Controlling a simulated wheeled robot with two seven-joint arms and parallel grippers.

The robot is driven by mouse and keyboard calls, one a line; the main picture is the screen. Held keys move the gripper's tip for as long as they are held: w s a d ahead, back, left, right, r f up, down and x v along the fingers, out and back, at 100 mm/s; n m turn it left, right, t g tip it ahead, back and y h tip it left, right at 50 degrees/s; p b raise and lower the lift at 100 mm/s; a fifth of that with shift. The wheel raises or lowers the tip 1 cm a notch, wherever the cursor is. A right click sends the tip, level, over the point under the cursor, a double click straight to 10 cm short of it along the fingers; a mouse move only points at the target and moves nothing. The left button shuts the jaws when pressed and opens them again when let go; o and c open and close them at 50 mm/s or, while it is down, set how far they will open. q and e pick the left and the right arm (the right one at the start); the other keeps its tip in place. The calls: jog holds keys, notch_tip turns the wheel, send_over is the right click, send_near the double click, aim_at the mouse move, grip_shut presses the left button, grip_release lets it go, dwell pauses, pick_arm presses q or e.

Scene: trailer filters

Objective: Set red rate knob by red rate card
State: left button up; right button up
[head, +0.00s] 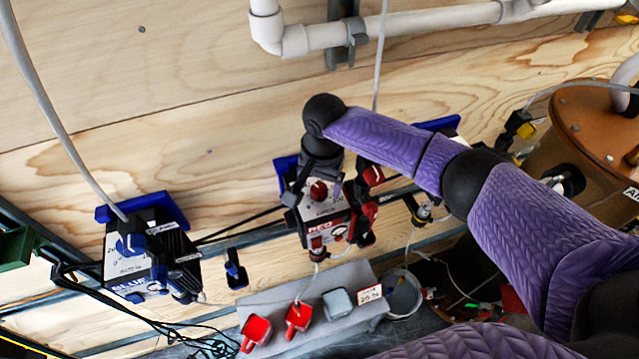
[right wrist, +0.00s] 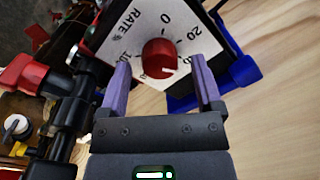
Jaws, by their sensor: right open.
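The red pump box (head: 325,212) hangs on the plywood wall in the middle of the head view. Its red rate knob (right wrist: 160,58) shows in the right wrist view, on a white dial face (right wrist: 200,30) marked RATE %, with 0 and 20 readable. A white mark on the knob faces the bottom of the picture. My right gripper (right wrist: 161,68) is open, with one finger on each side of the knob and visible gaps between. The red rate card (head: 369,295) is white with red print at the top and appears to read 20 %. My left gripper is not in view.
A blue-labelled box (head: 150,262) hangs at the left. A white bucket (head: 401,294) and an orange-brown drum (head: 592,130) are at the right. Cables hang around the boxes.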

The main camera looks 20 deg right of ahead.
jog(key=shift+f, duration=0.35)
grip_shut()
jog(key=shift+r, duration=0.1)
jog(key=shift+n+p, duration=1.3)
jog(key=shift+n, duration=0.5)
jog(key=n+p, duration=0.1)
jog(key=n, duration=0.2)
jog(key=shift+a, duration=0.1)
jog(key=shift+w+n+g, duration=0.1)
jog(key=shift+n+g, duration=0.2)
jog(key=shift+n, duration=1.4)
